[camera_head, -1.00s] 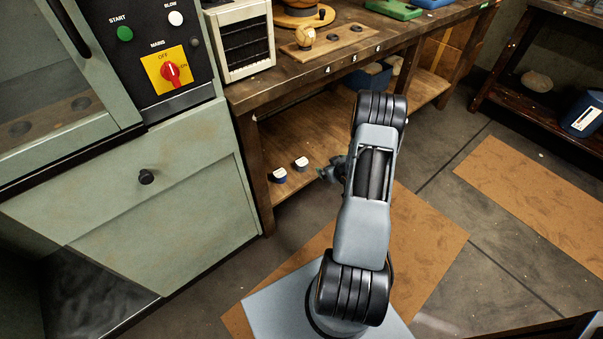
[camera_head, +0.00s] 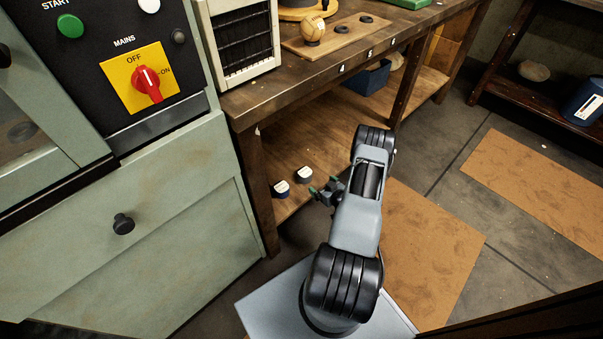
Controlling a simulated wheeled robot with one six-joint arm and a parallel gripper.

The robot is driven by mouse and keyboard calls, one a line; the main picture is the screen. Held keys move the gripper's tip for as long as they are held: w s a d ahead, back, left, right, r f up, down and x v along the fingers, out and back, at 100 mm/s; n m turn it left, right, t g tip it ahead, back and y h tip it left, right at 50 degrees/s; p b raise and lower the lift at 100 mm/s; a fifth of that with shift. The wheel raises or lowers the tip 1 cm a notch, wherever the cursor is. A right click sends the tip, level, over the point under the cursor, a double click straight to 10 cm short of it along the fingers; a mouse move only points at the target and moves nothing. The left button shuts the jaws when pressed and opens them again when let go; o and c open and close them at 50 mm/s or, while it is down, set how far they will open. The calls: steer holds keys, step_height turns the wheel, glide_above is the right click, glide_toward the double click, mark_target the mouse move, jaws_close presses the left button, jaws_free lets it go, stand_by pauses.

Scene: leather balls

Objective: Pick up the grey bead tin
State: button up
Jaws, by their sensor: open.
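Two small round tins with white tops stand on the lower shelf of the wooden bench. The farther one, with a dark grey side, looks like the grey bead tin (camera_head: 304,175). The nearer one is a dark blue tin (camera_head: 281,189). My gripper (camera_head: 323,187), with greenish fingertips, is open and empty. In the picture it is just right of the two tins and apart from them. Its exact height over the shelf is hard to tell.
The green-grey machine cabinet (camera_head: 140,230) stands left of the bench (camera_head: 330,75). A bench leg (camera_head: 257,195) rises left of the tins. A blue bin (camera_head: 368,78) sits farther back on the lower shelf. The shelf between is clear.

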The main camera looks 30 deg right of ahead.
steer(key=b, duration=0.2)
glide_toward(306, 173)
steer(key=x, duration=0.4)
steer(key=shift+f, duration=0.2)
steer(key=shift+b+x, duration=1.1)
steer(key=shift+x, duration=1.45)
steer(key=shift+c, duration=0.4)
steer(key=c, duration=0.9)
steer(key=shift+c, duration=0.4)
steer(key=shift+r, duration=0.15)
